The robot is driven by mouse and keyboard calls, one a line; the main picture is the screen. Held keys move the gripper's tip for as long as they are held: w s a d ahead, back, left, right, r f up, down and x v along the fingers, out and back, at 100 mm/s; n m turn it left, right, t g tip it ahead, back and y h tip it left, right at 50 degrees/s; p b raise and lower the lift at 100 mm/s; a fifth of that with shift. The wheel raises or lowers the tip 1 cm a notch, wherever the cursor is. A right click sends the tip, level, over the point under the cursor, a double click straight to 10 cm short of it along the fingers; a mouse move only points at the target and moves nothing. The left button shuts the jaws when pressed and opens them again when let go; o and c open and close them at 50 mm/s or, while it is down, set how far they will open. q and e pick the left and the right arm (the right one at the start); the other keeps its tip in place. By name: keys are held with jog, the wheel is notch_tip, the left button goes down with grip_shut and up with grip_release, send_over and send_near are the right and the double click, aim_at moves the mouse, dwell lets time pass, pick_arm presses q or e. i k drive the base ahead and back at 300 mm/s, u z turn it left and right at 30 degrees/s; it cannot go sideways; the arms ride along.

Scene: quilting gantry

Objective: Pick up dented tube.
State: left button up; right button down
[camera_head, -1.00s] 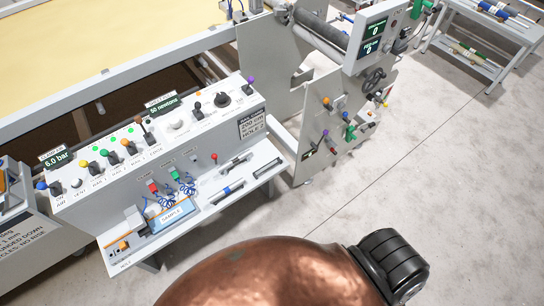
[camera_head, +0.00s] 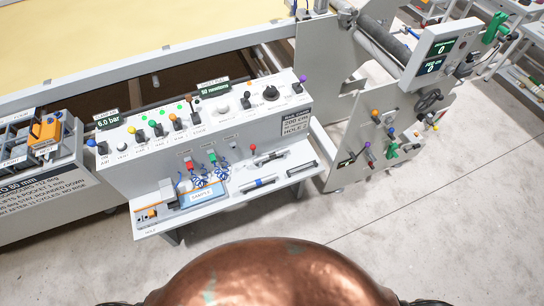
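I cannot make out which thing is the dented tube. On the console's front ledge lie a short blue-and-grey cylindrical piece (camera_head: 260,183) and a slim grey piece (camera_head: 268,158) behind it. A dark slot or bar (camera_head: 301,167) is to their right. These are too small to show any dent.
The control console (camera_head: 205,130) with coloured knobs stands before the yellow quilting bed (camera_head: 120,40). A blue sample tray (camera_head: 202,196) sits on its ledge. A bin unit (camera_head: 40,135) is at left, a side panel with levers (camera_head: 385,140) at right. Floor (camera_head: 440,230) is clear at right.

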aim_at(278, 152)
jog(key=z, duration=1.5)
jog(key=i, duration=1.15)
jog(key=u, duration=2.25)
